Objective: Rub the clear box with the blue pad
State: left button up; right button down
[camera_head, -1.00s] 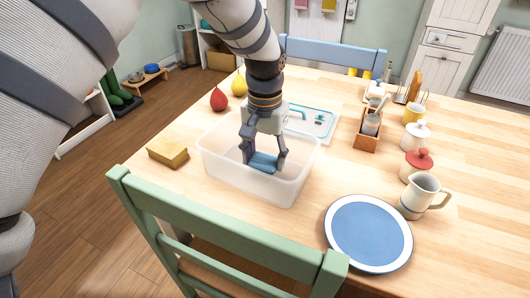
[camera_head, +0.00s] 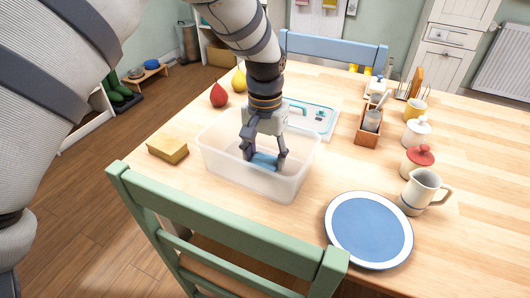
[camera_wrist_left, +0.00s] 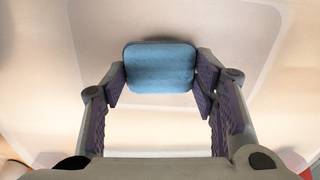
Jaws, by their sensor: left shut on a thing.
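The clear box (camera_head: 230,177) is an open, frosted tub standing on the wooden table. My left gripper (camera_head: 264,160) reaches down into it from above. It is shut on the blue pad (camera_head: 263,161), which is low inside the box. In the left wrist view the blue pad (camera_wrist_left: 160,67) sits between the two fingertips (camera_wrist_left: 160,78), with the pale box floor around it. I cannot tell for sure whether the pad touches the floor. My right gripper is not in view.
A yellow sponge (camera_head: 167,150) lies left of the box. A lid with a blue rim (camera_head: 318,118) lies behind it. A blue plate (camera_head: 368,229), a jug (camera_head: 421,190) and a wooden caddy (camera_head: 368,132) stand to the right. A green chair (camera_head: 225,222) is in front.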

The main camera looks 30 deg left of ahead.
pick_arm(q)
jog(key=shift+f, duration=0.35)
jog(key=shift+d, duration=0.1)
jog(key=shift+s+d+r, duration=0.1)
jog(key=shift+d, duration=1.65)
jog(key=shift+a+f, duration=0.2)
jog(key=shift+a, duration=0.75)
jog(key=shift+a+f, duration=0.2)
jog(key=shift+a, duration=0.75)
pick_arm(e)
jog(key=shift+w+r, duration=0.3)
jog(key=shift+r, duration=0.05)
pick_arm(q)
jog(key=shift+r+p, duration=0.1)
jog(key=shift+p, duration=0.2)
